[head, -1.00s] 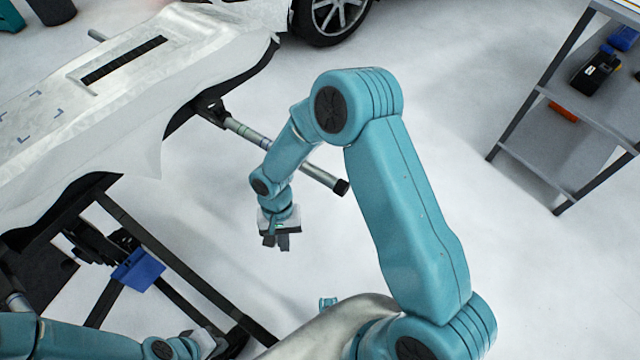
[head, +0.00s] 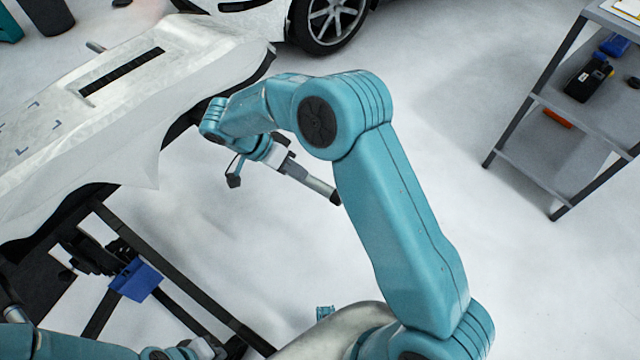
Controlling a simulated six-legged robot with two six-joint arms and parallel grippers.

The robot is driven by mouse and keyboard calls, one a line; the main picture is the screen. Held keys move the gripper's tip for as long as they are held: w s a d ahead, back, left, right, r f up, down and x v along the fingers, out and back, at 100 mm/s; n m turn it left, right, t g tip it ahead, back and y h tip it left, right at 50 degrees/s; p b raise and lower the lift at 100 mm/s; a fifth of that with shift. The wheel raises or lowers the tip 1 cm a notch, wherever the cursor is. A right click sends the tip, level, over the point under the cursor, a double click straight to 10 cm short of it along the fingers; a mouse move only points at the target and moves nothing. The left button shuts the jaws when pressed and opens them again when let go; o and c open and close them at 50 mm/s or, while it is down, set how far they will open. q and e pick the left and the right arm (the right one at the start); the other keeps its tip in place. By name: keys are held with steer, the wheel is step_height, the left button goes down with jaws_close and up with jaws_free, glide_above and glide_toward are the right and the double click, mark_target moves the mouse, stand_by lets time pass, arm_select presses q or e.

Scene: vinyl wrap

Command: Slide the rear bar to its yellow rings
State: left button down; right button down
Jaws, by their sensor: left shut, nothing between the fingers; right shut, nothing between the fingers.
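Yellow rings cannot be made out. My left gripper (head: 207,349) is shut at the bottom edge, low beside the stand and away from the bar.
The dark stand frame (head: 175,270) with a blue block (head: 136,279) is under the panel at left. A white car (head: 325,20) stands at the back. A grey shelf cart (head: 560,140) holds tools at right. The floor between bar and cart is clear.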

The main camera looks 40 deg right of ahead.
mark_target(333, 194)
steer(key=x, duration=0.4)
steer(key=s, duration=0.1)
steer(key=s+d, duration=0.1)
steer(key=s, duration=0.1)
steer(key=shift+s+r, duration=0.15)
steer(key=shift+s, duration=0.15)
steer(key=shift+s, duration=0.1)
steer(key=shift+s+d+f+b, duration=0.2)
steer(key=shift+s+f+b, duration=0.1)
steer(key=shift+b, duration=0.3)
steer(key=shift+s+d+b, duration=0.1)
steer(key=shift+s+b, duration=0.25)
steer(key=shift+s+r, duration=0.15)
steer(key=shift+r, duration=0.1)
